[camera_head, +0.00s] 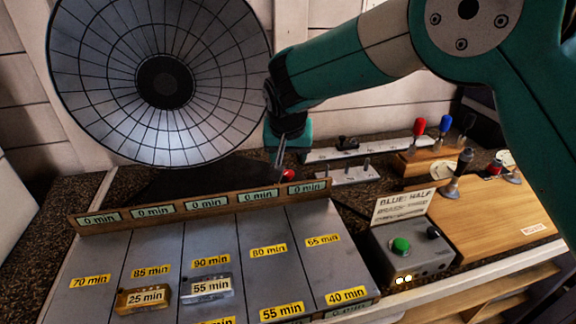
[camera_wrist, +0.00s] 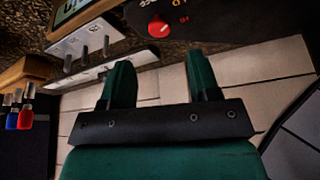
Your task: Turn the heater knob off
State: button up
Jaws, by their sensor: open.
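The heater is a large round dish reflector (camera_head: 205,110) with a dark centre, standing at the back left on a dark base. Its red knob (camera_head: 288,174) shows just below my gripper (camera_head: 281,152). In the wrist view the red knob (camera_wrist: 159,27) has a white pointer line and sits on a black panel with small red and yellow markings, too small to read surely. My gripper (camera_wrist: 160,75) is open and empty there, its two green fingers apart, pointing toward the panel. The knob lies beyond the fingertips, roughly between them in the picture, and is not touched.
A grey panel with timer displays (camera_head: 207,204) and minute labels fills the front left. A grey box with a green button (camera_head: 401,244) and black knob stands right, beside a wooden board (camera_head: 510,215). Metal strips with pegs (camera_head: 345,176) and red and blue handled tools lie behind.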

aim_at(289, 172)
jog(key=p+x, duration=0.1)
jog(key=x, duration=0.5)
jog(key=shift+w+f, duration=0.15)
jog(key=shift+f, duration=0.25)
jog(key=c, duration=0.9)
